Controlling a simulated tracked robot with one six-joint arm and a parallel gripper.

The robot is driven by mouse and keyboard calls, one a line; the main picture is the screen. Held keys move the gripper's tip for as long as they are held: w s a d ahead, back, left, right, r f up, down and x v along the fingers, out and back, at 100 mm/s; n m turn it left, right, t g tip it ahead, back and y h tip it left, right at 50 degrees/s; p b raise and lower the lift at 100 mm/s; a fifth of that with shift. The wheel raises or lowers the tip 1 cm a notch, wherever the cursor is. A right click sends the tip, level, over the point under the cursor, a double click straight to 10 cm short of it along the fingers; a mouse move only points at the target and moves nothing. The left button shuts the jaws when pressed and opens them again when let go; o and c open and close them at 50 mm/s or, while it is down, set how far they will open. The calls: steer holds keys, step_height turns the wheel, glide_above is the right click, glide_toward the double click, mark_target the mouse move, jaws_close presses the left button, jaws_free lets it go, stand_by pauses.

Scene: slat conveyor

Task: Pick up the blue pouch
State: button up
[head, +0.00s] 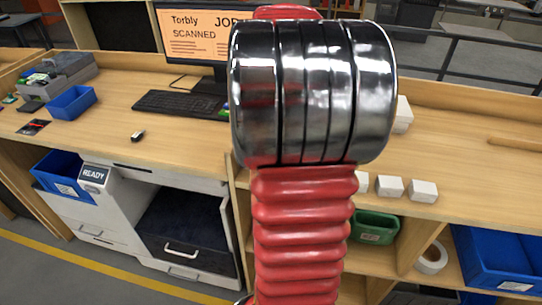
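I see no blue pouch in the head view. My arm, red and ribbed with a shiny metal joint, fills the middle of the picture and hides part of the bench and monitor. My gripper is not in view, so what it holds does not show.
A wooden workbench (188,125) carries a monitor (190,32), keyboard (180,104), blue tray (72,102), dark mouse-like item (137,136) and small white boxes (422,190). Below are a blue bin (62,177), green bin (374,228), tape roll (432,259) and larger blue bin (497,262).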

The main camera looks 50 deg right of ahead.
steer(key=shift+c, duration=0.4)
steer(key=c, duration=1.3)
